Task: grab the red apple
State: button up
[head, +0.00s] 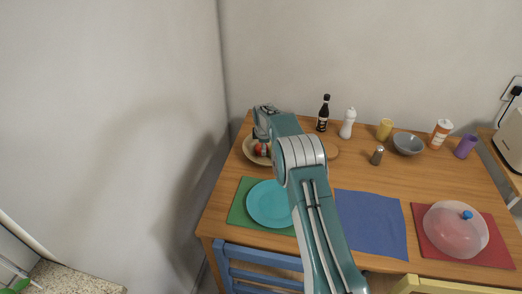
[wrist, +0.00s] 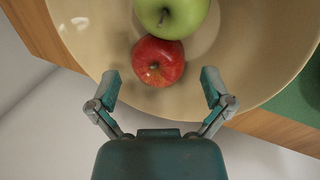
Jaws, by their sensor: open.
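The red apple (wrist: 158,61) lies in a wide beige bowl (wrist: 100,52), with a green apple (wrist: 172,15) touching it on the far side in the wrist view. My gripper (wrist: 160,85) is open, its two fingers spread on either side of the red apple's near edge and apart from it. Nothing is between the fingers' pads. In the head view a small part of the red apple (head: 259,149) shows beside my gripper (head: 262,140), and the bowl (head: 249,152) is partly hidden by my arm.
The bowl stands near the wooden table's (head: 380,178) back left corner by the wall. A teal plate (head: 268,205) on a green mat is in front of it. A dark bottle (head: 323,113) and a white shaker (head: 348,123) stand to the right.

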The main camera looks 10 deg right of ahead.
jog(key=shift+a+x, duration=0.15)
jog(key=shift+x, duration=1.05)
jog(key=shift+a+x, duration=0.1)
jog(key=shift+x, duration=1.05)
jog(key=shift+w+r, duration=0.1)
jog(key=c, duration=1)
